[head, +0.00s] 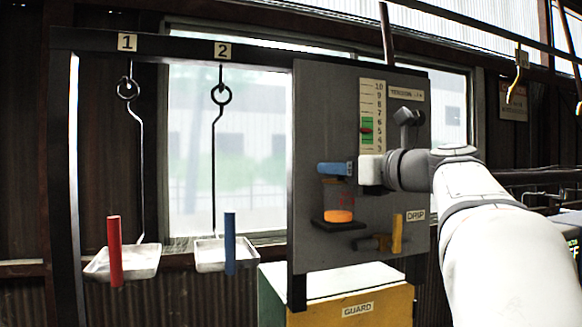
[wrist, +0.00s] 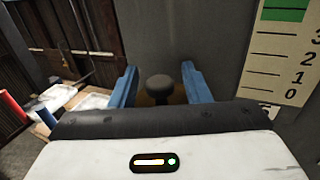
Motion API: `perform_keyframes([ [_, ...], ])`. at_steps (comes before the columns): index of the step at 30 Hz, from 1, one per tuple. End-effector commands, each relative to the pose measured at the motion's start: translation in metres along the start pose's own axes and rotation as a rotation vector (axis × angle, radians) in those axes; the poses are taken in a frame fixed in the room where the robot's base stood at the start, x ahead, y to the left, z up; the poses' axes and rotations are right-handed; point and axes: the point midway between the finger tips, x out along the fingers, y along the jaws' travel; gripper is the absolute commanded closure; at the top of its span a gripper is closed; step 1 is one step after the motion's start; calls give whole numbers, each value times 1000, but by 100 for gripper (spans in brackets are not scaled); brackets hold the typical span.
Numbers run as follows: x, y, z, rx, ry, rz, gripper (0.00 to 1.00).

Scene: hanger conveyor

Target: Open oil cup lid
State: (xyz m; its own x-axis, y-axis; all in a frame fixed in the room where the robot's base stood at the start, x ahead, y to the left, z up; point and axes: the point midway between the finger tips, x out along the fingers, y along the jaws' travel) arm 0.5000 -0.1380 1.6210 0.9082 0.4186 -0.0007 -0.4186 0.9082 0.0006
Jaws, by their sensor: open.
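The oil cup (head: 341,194) is a clear cup with orange oil low in it, on a dark bracket on the grey panel. My gripper (head: 335,168) is right above the cup, its blue fingers reaching left across the top. In the wrist view my gripper (wrist: 160,84) is open, one blue finger on each side of a dark round knob (wrist: 159,82). The knob seems to belong to the cup's lid, with a brownish surface (wrist: 148,100) partly visible below it. Whether the fingers touch the knob I cannot tell. In the head view the lid is hidden behind the fingers.
Hooks with trays (head: 122,262) hang at left. A yellow guard box (head: 350,308) stands below.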

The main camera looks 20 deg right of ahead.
Motion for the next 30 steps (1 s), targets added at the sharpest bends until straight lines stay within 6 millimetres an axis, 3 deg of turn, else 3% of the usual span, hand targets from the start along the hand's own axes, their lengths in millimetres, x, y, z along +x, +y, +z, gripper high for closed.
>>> perform_keyframes([
  [4,0,0,0,0,0,0,58],
  [19,-1,0,0,0,0,-1,98],
  [30,-1,0,4,-64,26,-4,98],
])
